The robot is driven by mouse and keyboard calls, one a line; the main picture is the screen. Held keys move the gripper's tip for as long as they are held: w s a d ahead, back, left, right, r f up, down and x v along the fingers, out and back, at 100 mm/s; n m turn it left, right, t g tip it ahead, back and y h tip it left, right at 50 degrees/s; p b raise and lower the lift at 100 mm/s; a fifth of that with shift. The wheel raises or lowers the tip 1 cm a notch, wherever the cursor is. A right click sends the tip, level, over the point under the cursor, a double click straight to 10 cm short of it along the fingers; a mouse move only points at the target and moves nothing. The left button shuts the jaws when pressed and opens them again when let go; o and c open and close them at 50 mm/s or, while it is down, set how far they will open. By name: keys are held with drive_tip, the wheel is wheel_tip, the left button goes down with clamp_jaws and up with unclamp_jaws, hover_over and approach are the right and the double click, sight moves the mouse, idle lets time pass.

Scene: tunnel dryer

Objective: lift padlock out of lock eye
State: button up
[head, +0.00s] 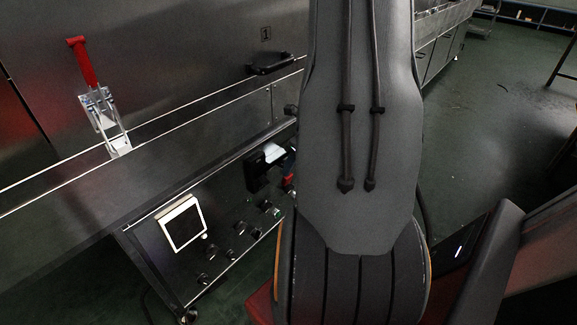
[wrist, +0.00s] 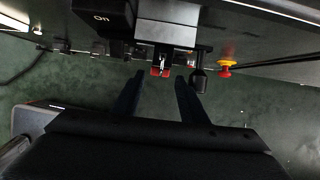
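In the wrist view a small red padlock (wrist: 160,72) hangs below a grey metal box, its shackle up at a small lock eye (wrist: 162,60). A black switch box marked "On" (wrist: 101,17) is beside it on the left. My gripper (wrist: 159,78) is open, its two dark fingers pointing at the padlock, one tip to each side of it. I see no finger touching it. In the head view the black switch box (head: 256,172) shows on the panel front, and my arm hides the gripper and most of the lock area.
A red and yellow button (wrist: 226,67) and a black cylindrical part (wrist: 198,80) stick out right of the padlock. In the head view a panel with a screen (head: 184,226) and several knobs lies left. A red-handled clamp (head: 83,63) and black door handle (head: 270,67) are above.

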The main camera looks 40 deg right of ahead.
drive_tip(key=b+x, duration=0.3)
drive_tip(key=x, duration=0.4)
drive_tip(key=shift+f, duration=0.2)
drive_tip(key=c, duration=0.7)
